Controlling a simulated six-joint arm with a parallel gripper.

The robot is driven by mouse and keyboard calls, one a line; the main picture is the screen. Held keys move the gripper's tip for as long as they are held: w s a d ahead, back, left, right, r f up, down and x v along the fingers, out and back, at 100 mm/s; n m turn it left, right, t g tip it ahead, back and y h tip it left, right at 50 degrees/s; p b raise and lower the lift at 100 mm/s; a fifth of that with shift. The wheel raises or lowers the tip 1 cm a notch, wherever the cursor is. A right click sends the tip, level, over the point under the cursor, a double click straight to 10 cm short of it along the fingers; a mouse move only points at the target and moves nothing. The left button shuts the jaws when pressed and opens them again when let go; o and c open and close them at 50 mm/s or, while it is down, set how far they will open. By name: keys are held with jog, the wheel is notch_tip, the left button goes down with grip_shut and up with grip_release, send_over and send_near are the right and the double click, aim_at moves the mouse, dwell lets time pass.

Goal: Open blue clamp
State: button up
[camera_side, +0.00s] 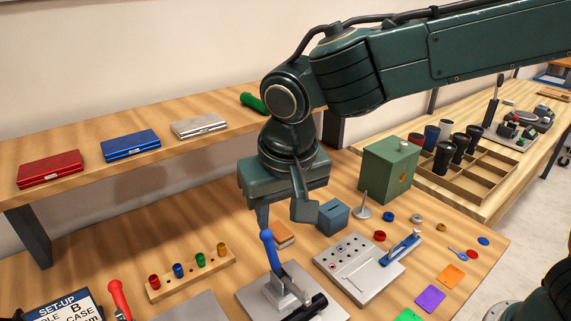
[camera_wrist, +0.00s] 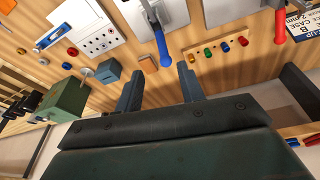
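The blue clamp has a blue handle (camera_side: 270,250) that stands up steeply, leaning slightly, above a grey metal base plate (camera_side: 250,292). A black cylinder (camera_side: 306,308) lies at the clamp's front, partly cut off by the frame edge. My gripper (camera_side: 286,220) points down and is open and empty, just above the handle's top. In the wrist view the end of the blue handle (camera_wrist: 163,50) appears between and just beyond the two spread fingertips of my gripper (camera_wrist: 158,73). I see no contact between fingers and handle.
A red-handled clamp (camera_side: 120,299) stands to the left. A wooden peg rack (camera_side: 190,278) lies behind it. A plate with holes and a blue-handled tool (camera_side: 400,250) is to the right. A blue-grey box (camera_side: 333,217) and green box (camera_side: 389,168) stand close behind.

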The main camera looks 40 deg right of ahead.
jog(key=c, duration=0.8)
jog(key=shift+d+n, duration=0.1)
jog(key=shift+n, duration=0.3)
grip_shut()
jog(key=s+d+n+t+y, duration=0.1)
jog(key=s+n, duration=0.1)
jog(key=n, duration=0.6)
jog(key=s+d+r+n+t+y, duration=0.1)
jog(key=s+n+y, duration=0.1)
jog(key=n, duration=0.6)
jog(key=shift+s+d+n+y, duration=0.25)
jog(key=shift+s+n+y, duration=0.05)
jog(key=shift+s, duration=0.5)
